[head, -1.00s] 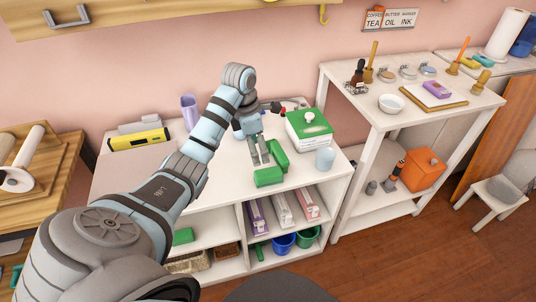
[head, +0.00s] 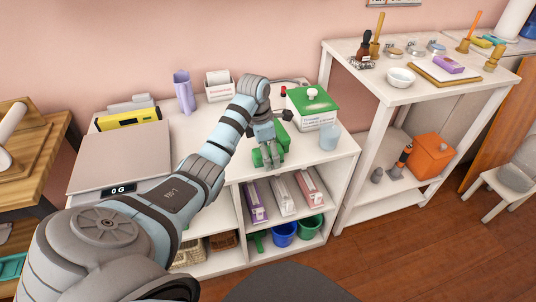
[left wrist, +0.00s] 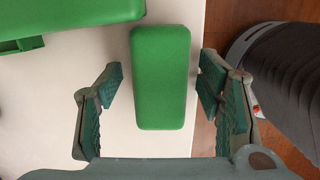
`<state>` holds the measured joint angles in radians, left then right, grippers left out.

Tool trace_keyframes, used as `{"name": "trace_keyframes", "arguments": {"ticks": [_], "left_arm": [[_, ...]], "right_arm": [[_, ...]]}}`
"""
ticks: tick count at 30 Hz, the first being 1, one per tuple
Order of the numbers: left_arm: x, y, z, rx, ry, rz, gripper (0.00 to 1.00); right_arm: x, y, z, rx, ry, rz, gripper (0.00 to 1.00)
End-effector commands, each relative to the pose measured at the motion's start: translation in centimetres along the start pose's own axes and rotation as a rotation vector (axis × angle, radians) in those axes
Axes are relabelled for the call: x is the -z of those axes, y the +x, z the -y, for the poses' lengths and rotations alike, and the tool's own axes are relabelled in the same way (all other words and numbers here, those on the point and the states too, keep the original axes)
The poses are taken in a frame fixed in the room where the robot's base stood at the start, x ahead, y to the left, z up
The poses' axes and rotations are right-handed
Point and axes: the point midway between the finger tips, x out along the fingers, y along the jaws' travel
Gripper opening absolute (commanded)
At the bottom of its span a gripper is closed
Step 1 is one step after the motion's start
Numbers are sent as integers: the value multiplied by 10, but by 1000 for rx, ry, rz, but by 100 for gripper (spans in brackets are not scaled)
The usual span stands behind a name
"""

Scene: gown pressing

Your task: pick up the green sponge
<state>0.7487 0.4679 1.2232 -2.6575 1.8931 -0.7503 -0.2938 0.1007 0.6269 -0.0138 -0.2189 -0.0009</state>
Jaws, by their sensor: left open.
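The green sponge (head: 257,158), a rounded block, lies on the white shelf top near its front edge, partly hidden behind my left gripper. In the left wrist view the sponge (left wrist: 160,78) is in the middle, lengthwise between the fingers. My left gripper (head: 271,166) points down at it; it also shows in the left wrist view (left wrist: 158,88), open, with a finger on each side and a gap at both. Whether the fingertips are down at the sponge's height is hard to tell. My right gripper is not in view.
Another green object (left wrist: 70,12) lies just left of the sponge in the left wrist view. A green-and-white box (head: 313,108) and a pale blue cup (head: 329,137) stand to the right. A scale (head: 120,165) is at left. The shelf's front edge is close.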

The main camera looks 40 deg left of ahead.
Motion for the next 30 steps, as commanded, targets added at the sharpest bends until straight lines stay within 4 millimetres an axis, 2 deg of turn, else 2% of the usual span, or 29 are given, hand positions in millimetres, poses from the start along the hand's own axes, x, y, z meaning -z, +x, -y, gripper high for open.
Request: {"name": "trace_keyframes", "arguments": {"ticks": [18, 26, 30], "left_arm": [[1, 5, 0, 1, 0, 0, 61], [1, 5, 0, -1, -1, 0, 19], [1, 5, 0, -1, -1, -1, 18]], "right_arm": [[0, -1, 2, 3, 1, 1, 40], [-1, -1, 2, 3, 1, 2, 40], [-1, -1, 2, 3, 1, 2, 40]]}}
